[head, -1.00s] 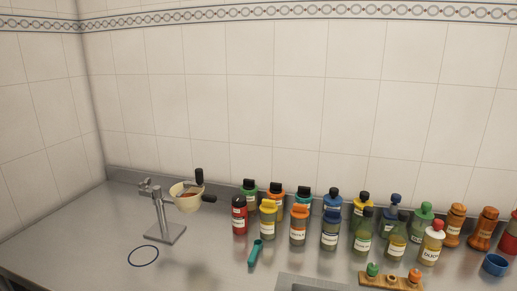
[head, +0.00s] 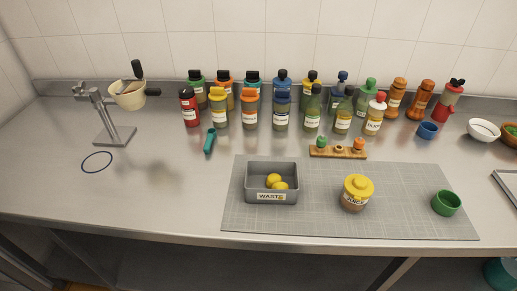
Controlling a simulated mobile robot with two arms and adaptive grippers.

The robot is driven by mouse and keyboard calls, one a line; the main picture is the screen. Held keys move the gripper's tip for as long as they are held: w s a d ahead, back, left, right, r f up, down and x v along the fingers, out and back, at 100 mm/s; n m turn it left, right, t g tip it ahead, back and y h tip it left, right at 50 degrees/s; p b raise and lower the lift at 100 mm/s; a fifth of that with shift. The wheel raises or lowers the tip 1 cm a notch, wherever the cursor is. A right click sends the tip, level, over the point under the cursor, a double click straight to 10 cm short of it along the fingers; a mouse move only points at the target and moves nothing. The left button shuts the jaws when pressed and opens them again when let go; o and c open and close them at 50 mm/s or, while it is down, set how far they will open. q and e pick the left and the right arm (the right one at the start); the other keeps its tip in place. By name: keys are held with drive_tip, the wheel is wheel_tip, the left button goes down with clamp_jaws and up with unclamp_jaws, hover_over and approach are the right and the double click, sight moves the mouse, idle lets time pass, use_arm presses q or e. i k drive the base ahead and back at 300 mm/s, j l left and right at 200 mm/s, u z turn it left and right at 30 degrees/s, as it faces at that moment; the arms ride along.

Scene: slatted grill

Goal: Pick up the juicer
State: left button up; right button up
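A small teal hand tool (head: 209,140), which looks like the juicer, lies on the steel counter left of centre, in front of the bottles. It lies flat, its narrow end pointing to the back. Nothing touches it. A metal stand (head: 115,134) with a cream bowl (head: 129,95) and black handles stands at the back left. Neither of my grippers is in view.
A row of bottles (head: 250,108) stands close behind the teal tool. A grey waste bin (head: 249,184) with yellow lemons (head: 276,182) and a yellow-lidded jar (head: 357,191) stand on the grey mat (head: 320,215). The left front counter is clear.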

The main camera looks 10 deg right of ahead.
sight(357, 190)
drive_tip(key=z, duration=1.2)
